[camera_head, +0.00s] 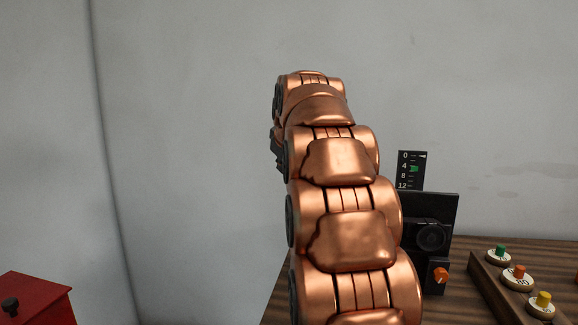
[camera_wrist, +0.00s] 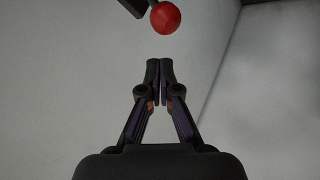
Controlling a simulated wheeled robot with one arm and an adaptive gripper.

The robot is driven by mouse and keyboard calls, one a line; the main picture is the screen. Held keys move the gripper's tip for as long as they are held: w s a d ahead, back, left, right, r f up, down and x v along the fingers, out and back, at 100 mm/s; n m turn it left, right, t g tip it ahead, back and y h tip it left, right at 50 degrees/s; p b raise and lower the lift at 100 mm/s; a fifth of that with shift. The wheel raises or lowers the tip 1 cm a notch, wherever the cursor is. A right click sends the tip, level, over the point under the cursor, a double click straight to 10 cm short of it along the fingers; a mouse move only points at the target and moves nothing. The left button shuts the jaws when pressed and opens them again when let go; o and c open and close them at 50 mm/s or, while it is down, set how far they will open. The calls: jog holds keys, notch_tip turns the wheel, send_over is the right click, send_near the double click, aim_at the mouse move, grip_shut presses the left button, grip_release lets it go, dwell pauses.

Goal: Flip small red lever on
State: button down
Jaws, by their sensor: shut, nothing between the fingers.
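A small red ball knob (camera_wrist: 165,17) shows at the top of the wrist view, next to a dark bar or edge (camera_wrist: 130,5) at the top left. My gripper (camera_wrist: 160,64) is shut and empty, with its fingertips together just below the knob in the picture. A gap shows between the fingertips and the knob; I cannot tell the depth between them. In the head view my copper arm rises in the middle, and the gripper and the red knob are hidden behind it.
A wooden table (camera_head: 462,262) stands at the lower right. On it are a black device with an orange knob (camera_head: 441,275), a scale marked 0 to 12 (camera_head: 411,170), and a wooden strip with green, orange and yellow buttons (camera_head: 517,275). A red box (camera_head: 38,297) stands at the lower left.

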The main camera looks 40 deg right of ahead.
jog(key=w+r+b+v, duration=0.1)
jog(key=v, duration=0.8)
jog(key=shift+w+a+r, duration=0.2)
jog(key=shift+a+r, duration=0.05)
jog(key=shift+a, duration=0.1)
